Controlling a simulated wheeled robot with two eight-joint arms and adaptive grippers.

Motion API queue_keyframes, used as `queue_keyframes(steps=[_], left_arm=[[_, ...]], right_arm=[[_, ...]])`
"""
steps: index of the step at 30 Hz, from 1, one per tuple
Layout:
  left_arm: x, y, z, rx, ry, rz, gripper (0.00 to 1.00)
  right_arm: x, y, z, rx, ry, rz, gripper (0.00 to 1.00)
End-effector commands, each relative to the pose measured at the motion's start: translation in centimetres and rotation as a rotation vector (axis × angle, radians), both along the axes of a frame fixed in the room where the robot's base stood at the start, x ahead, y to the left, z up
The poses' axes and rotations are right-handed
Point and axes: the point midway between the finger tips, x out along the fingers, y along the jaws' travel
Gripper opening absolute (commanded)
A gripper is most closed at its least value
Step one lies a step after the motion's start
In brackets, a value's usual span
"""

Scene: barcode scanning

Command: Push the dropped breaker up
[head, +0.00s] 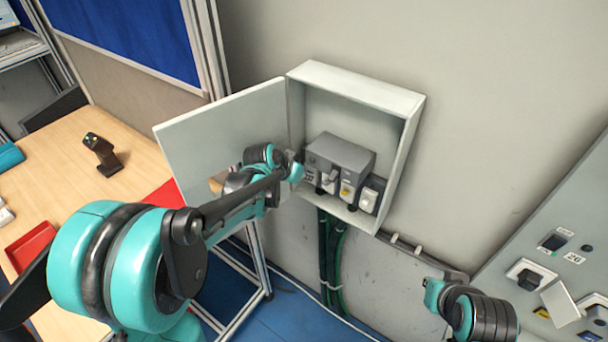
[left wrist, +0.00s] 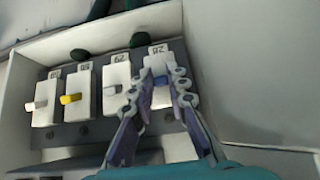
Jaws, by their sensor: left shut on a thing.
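A grey wall box (head: 352,82) stands open with its door (head: 215,130) swung to the left. Inside is a row of breakers under a grey housing (head: 342,154). In the left wrist view the row shows breakers with white levers, one with a yellow lever (left wrist: 72,98), and the rightmost breaker (left wrist: 158,52). My left gripper (left wrist: 162,78) is shut on the rightmost breaker's lever, one finger on each side of it. In the head view my left gripper (head: 297,172) is at the row's left end, its fingers mostly hidden. My right gripper (head: 432,293) is low at right, away from the box; its fingers are unclear.
Dark green cables (head: 328,250) run down below the box. A grey panel with switches (head: 530,275) is at right. A wooden table (head: 60,170) with a scanner (head: 101,152) and red trays (head: 32,245) is at left. The wall above the box is clear.

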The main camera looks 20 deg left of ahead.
Motion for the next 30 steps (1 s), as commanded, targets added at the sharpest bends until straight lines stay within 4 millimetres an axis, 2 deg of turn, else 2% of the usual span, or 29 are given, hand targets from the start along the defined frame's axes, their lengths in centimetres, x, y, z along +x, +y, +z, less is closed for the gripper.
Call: queue_keyframes(steps=[1,2,3,14,17,30], left_arm=[[0.1,0.0,0.0,0.000,-0.001,0.001,0.00],[0.1,0.0,0.0,0.000,-0.001,0.001,0.20],[0.1,0.0,0.0,0.000,-0.001,0.000,0.24],[-0.3,0.1,0.4,0.000,-0.001,0.000,0.24],[-1.1,0.4,1.3,0.001,0.000,0.001,0.24],[-6.3,2.4,7.8,0.000,-0.001,0.001,0.24]], right_arm=[[0.0,0.0,0.0,0.000,0.000,0.000,0.00],[0.0,0.0,0.0,0.000,0.000,0.000,0.00],[0.0,0.0,0.0,0.000,0.000,0.000,0.00],[0.0,0.0,0.0,0.000,0.000,0.000,0.00],[0.0,0.0,0.0,0.000,0.000,0.000,0.00],[0.0,0.0,0.0,0.000,0.000,0.000,0.00]])
